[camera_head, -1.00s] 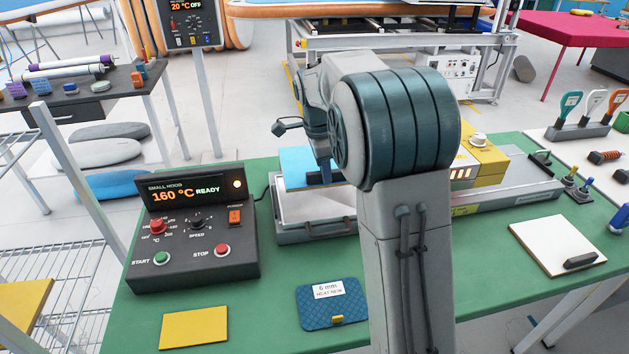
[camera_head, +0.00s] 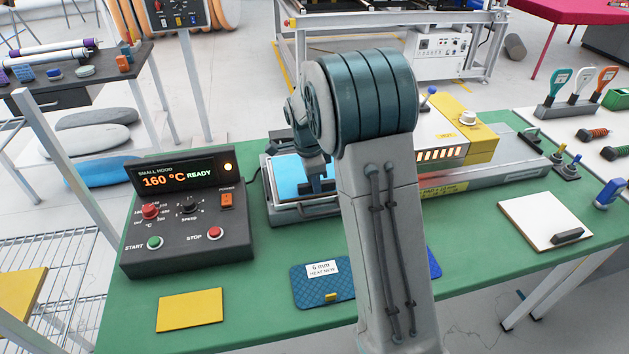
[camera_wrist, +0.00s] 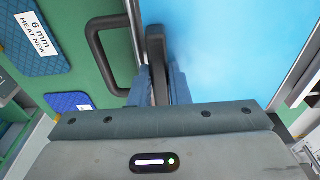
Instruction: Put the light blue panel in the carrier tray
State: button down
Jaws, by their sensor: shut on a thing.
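The light blue panel (camera_head: 289,176) is flat and lies within the outline of the grey carrier tray (camera_head: 275,215) in the head view. Whether it rests fully on the tray floor I cannot tell. My gripper (camera_head: 322,186) is over the tray's right part, partly hidden by my arm. In the wrist view, my gripper (camera_wrist: 158,88) is shut around a dark upright piece at the edge of the light blue panel (camera_wrist: 225,50). The tray's rim (camera_wrist: 134,30) and black handle run just left of the fingers.
A control box (camera_head: 187,220) reading 160 °C READY stands left of the tray. A dark blue panel (camera_head: 322,287) and a yellow panel (camera_head: 190,310) lie in front on the green table. A yellow-and-white machine (camera_head: 455,135) stands to the right.

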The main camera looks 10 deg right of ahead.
jog(key=shift+f, duration=0.1)
jog(key=c, duration=1.4)
grip_release()
jog(key=shift+o, duration=0.2)
notch_tip(320, 180, up, 12)
jog(key=a, duration=0.1)
jog(key=s+f+n+t+y, duration=0.1)
jog(key=s+n+t, duration=0.1)
jog(key=s+n, duration=1.5)
jog(key=s, duration=1)
jog(key=shift+s+d+f+n+t, duration=0.3)
jog(key=shift+d+f+n+t, duration=0.05)
jog(key=shift+n+t, duration=0.05)
